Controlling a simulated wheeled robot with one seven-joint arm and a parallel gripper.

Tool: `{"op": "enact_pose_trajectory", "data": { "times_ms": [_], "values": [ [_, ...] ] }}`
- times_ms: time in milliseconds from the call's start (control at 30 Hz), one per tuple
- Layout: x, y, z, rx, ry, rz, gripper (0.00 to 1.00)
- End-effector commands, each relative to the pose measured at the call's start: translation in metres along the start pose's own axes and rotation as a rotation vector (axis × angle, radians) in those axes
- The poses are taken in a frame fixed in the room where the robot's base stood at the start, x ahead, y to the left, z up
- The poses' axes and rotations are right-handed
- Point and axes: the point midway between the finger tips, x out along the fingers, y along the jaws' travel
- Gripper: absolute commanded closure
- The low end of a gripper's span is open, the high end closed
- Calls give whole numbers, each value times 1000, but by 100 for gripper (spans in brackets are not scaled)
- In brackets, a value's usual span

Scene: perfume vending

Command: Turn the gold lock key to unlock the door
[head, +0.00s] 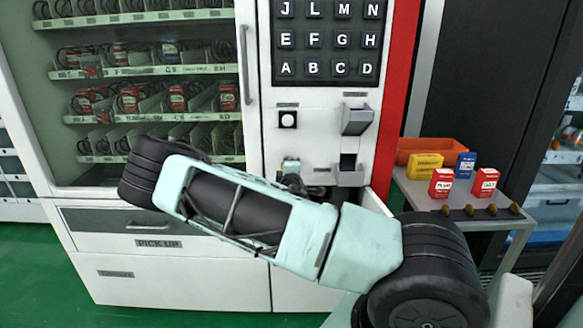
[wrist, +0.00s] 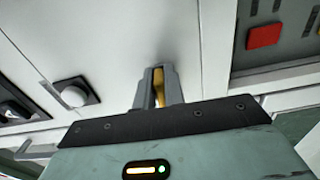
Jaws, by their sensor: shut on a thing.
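The gold lock key (wrist: 159,88) shows in the wrist view as a small gold piece on the white front panel of the vending machine. My gripper (wrist: 158,82) is closed around it, one grey finger on each side, with the fingertips close to the panel. In the head view, part of my gripper (head: 290,168) shows at the panel below the square button, behind my arm. The key and the lock are hidden there. The machine's glass door (head: 150,90) with its long handle (head: 244,65) appears closed.
A round white button (wrist: 75,92) sits on the panel left of my gripper in the wrist view. Two grey holders (head: 356,120) stick out at the panel's right. A side table (head: 470,192) holds an orange tray (head: 424,147) and several small boxes.

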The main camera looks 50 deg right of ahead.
Motion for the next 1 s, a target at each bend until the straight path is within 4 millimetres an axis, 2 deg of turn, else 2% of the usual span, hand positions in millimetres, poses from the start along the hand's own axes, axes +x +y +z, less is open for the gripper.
{"op": "enact_pose_trajectory", "data": {
  "times_ms": [33, 100, 133, 433, 567, 667, 1000],
  "values": [
    [-1, -2, 0, 1, -1, -4, 100],
    [-1, -2, 0, 0, -1, -4, 75],
    [-1, -2, 0, 0, -1, -4, 67],
    [-1, -1, 0, 0, -1, -2, 67],
    [-11, -2, 0, 0, -1, -2, 67],
    [-27, -2, -1, -1, 1, -3, 67],
    [-107, -3, -1, -2, 2, -4, 67]
  ]
}}
